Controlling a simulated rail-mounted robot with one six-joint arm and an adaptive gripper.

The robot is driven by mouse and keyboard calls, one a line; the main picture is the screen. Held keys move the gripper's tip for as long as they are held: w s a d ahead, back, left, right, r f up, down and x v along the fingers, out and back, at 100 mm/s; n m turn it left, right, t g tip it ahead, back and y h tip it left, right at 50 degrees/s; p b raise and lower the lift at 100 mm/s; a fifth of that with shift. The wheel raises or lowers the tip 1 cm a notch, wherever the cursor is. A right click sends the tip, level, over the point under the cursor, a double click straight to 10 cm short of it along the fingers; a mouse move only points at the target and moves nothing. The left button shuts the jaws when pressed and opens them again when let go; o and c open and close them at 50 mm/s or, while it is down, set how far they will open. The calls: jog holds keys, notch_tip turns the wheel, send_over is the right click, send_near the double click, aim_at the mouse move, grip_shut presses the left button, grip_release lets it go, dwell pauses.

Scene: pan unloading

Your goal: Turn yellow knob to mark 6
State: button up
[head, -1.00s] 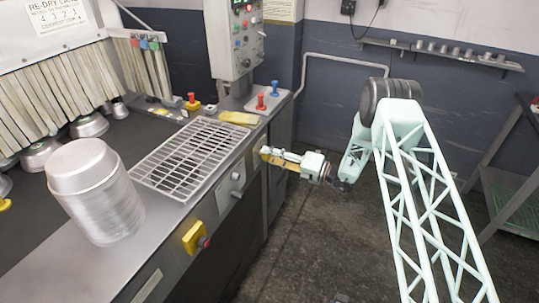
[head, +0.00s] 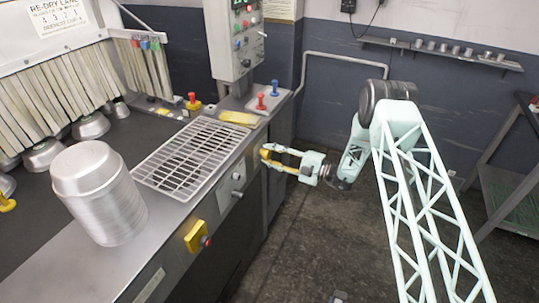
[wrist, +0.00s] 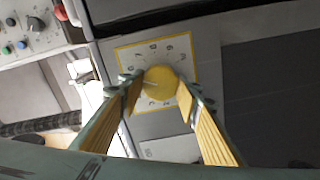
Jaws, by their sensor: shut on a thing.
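The yellow knob (wrist: 160,82) sits in the middle of a white dial plate with a yellow border (wrist: 125,55) in the wrist view. Marks ring the knob, but they are too small and blurred to read. A thin pale line shows on the left part of the knob's face. My gripper (wrist: 159,92) has one finger on each side of the knob and is shut on it. In the head view my gripper (head: 271,156) reaches the front face of the counter, right of the wire rack. There the fingers largely hide the dial and knob.
The wire rack (head: 193,150) lies on the counter, with a stack of metal pans (head: 110,205) left of it. A yellow switch box (head: 197,237) and small dark knobs (head: 238,177) protrude from the counter front. Floor right of the counter is open.

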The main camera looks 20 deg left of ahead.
jog(key=shift+m, duration=0.3)
jog(key=o, duration=0.9)
jog(key=shift+d, duration=0.1)
jog(key=shift+s+d, duration=0.2)
jog(key=shift+d, duration=1.75)
jog(key=shift+s+d, duration=0.2)
jog(key=shift+d, duration=1.8)
jog(key=shift+s+d, duration=0.2)
jog(key=shift+d, duration=1.75)
jog(key=shift+r, duration=0.1)
